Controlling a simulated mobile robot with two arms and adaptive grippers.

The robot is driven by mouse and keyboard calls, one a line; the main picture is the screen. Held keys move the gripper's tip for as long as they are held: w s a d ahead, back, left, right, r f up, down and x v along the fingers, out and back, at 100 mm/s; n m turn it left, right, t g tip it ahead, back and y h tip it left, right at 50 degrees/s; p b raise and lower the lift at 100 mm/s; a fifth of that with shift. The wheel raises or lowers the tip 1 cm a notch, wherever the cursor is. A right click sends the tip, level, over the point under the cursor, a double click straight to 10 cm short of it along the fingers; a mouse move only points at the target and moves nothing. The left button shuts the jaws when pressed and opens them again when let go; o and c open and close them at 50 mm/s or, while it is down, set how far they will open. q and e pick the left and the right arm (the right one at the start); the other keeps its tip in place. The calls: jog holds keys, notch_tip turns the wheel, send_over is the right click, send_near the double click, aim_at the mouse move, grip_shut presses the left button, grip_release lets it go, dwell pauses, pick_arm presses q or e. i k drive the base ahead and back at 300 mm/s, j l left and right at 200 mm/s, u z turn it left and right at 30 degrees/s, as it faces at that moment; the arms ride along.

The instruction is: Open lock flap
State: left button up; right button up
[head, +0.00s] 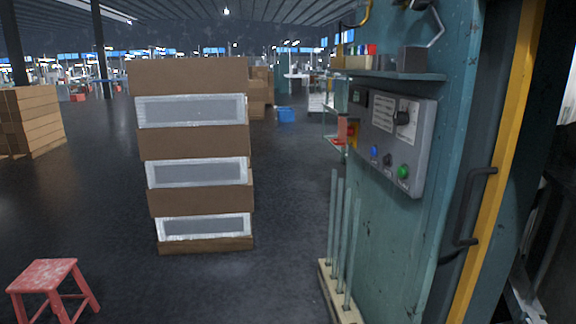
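A teal machine cabinet (455,100) fills the right side of the head view. A yellow vertical strip (510,150) with a dark handle (470,205) runs along its right part. I cannot make out which part, if any, is the lock flap. Neither of my grippers is in view.
Stacked cardboard boxes (190,75) stand at centre left, with more boxes (30,120) at far left. A red stool (45,275) is at front left. Upright glass tubes (344,240) stand in a wooden holder (340,305) beside the cabinet. Dark floor is open between stool and tubes.

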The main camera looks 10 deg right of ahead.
aim_at(341, 138)
jog(key=i, duration=1.9)
